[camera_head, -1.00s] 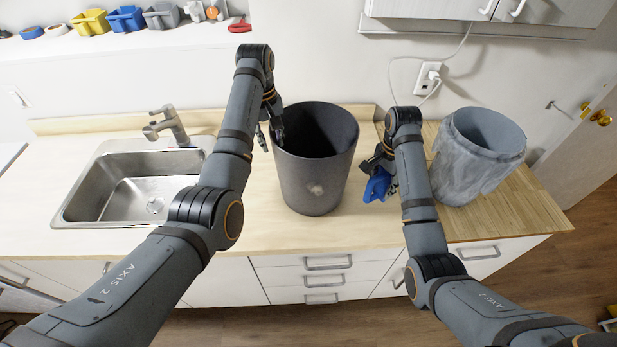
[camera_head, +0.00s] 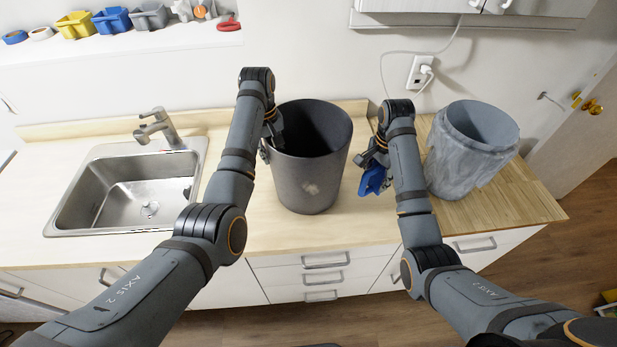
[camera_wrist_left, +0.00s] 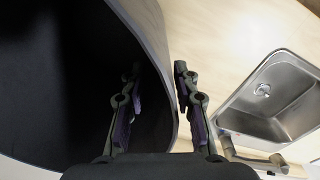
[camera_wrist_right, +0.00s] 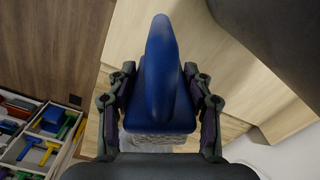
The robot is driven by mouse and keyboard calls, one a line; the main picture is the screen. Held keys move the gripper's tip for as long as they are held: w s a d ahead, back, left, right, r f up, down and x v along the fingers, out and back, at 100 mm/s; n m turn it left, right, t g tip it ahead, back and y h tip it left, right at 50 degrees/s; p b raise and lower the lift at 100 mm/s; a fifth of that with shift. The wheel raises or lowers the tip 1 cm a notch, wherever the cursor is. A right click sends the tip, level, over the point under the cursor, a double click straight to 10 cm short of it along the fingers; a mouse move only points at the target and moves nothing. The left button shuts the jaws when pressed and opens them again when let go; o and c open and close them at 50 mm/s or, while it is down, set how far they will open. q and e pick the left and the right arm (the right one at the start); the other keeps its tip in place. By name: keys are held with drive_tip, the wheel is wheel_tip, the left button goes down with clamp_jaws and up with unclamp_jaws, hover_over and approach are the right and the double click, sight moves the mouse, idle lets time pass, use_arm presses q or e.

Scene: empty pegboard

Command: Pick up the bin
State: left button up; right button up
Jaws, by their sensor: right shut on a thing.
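A dark grey open bin (camera_head: 312,175) stands upright on the counter, right of the sink. My left gripper (camera_head: 269,142) is at its left rim. In the left wrist view, the open fingers (camera_wrist_left: 158,85) straddle the bin wall (camera_wrist_left: 152,30), one inside and one outside, with a gap showing on the inner side. My right gripper (camera_head: 374,165) is shut on a blue object (camera_head: 373,181) above the counter, right of the dark bin. The blue object (camera_wrist_right: 160,85) has a rounded upright fin. A second grey bin with a wrinkled liner (camera_head: 468,160) stands at the right.
The counter (camera_head: 240,230) is clear in front of the dark bin. A steel sink (camera_head: 125,195) with a faucet (camera_head: 155,125) lies left. A shelf holds small caddies (camera_head: 112,20) at the back left. A wall outlet (camera_head: 420,75) with a cord is behind the right arm.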

use_arm(q)
drive_tip(key=shift+w+a+f, duration=0.25)
drive_tip(key=shift+w+f, duration=0.05)
drive_tip(key=shift+f, duration=0.1)
drive_tip(key=shift+s+d+r, duration=0.15)
drive_tip(key=shift+s, duration=0.05)
drive_tip(key=c, duration=0.4)
clamp_jaws()
drive_tip(key=shift+w, duration=0.1)
